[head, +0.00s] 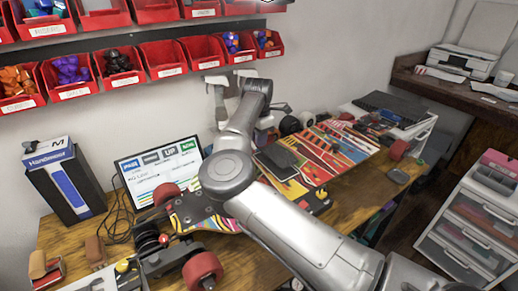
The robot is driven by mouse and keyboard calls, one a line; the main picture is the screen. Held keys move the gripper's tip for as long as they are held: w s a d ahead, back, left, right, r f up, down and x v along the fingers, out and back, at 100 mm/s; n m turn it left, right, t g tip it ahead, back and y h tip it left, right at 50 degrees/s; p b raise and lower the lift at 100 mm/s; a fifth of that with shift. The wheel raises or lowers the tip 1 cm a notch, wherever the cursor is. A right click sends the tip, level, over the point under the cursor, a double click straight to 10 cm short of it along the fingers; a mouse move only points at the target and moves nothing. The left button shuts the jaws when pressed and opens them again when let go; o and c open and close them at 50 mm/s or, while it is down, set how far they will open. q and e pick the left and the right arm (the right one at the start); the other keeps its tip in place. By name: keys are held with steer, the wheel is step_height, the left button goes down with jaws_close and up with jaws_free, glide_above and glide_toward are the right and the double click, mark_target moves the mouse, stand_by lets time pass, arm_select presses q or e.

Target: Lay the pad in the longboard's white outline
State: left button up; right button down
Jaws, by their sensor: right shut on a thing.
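The longboard (190,210) has a multicoloured deck and red wheels. Its left end shows on the bench at lower left, and my right arm crosses in front of the rest. I cannot make out the white outline. A dark, flat piece (280,161), which looks like the pad, shows just right of my right arm, over a colourful patterned surface. My right gripper (268,130) is mostly hidden behind its own arm, near the dark piece's upper edge. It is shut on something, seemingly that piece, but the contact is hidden. My left gripper is not in view.
A screen (161,172) and a blue-and-black box (65,180) stand at the back left. Red bins (164,59) hang on the wall above. A colourful tool-patterned surface (345,145) fills the bench's right part. A drawer unit (470,225) stands at right.

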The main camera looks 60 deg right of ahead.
mark_target(259, 155)
step_height(259, 155, down, 3)
steer(key=shift+f+b, duration=0.15)
steer(key=shift+b, duration=0.35)
steer(key=shift+f, duration=0.25)
steer(key=shift+f, duration=0.2)
steer(key=c, duration=1.1)
jaws_free()
steer(key=shift+o, duration=0.2)
